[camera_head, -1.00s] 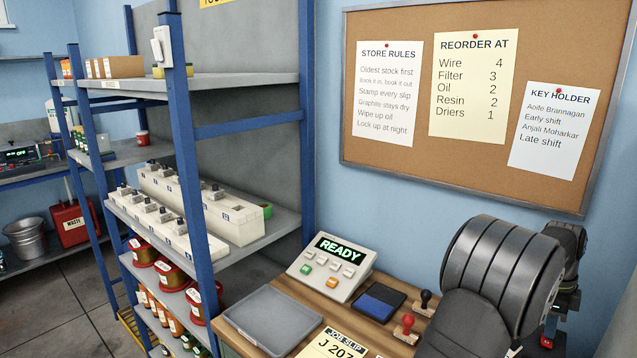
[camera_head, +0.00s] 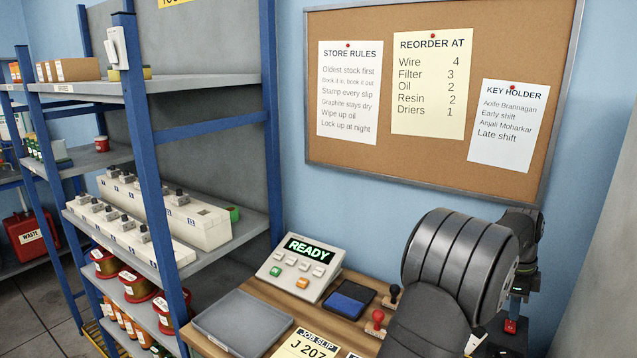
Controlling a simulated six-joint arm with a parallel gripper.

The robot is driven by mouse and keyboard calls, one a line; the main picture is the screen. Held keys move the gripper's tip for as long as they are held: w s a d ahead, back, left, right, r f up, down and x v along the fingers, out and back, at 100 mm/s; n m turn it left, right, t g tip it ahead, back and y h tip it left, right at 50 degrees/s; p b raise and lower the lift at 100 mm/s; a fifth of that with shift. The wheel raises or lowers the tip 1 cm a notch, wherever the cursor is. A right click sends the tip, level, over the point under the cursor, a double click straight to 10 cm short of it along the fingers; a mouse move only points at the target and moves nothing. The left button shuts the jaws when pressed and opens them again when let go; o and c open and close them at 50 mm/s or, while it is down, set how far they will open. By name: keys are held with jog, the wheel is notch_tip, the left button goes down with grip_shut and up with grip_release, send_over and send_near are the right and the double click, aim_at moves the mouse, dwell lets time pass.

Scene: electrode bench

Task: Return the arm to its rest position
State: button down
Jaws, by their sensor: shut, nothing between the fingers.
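My arm's thick dark grey link (camera_head: 460,265) fills the lower right, in front of the desk. Behind it, at the right, my wrist hangs down, dark with small green lights.
The desk holds a console (camera_head: 300,267) reading READY, a grey tray (camera_head: 243,320), an ink pad (camera_head: 347,298), two stamps and a job slip (camera_head: 305,345). Blue-framed shelves (camera_head: 160,180) stand left. A cork board (camera_head: 430,100) hangs behind; a grey wall is at right.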

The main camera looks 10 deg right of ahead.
notch_tip(320, 180, up, 7)
jog(key=s+a+n, duration=0.1)
jog(key=a+n, duration=0.6)
jog(key=n, duration=0.2)
jog(key=shift+a+f+n+t, duration=0.2)
jog(key=shift+f+n+t, duration=0.15)
jog(key=shift+n+t, duration=0.05)
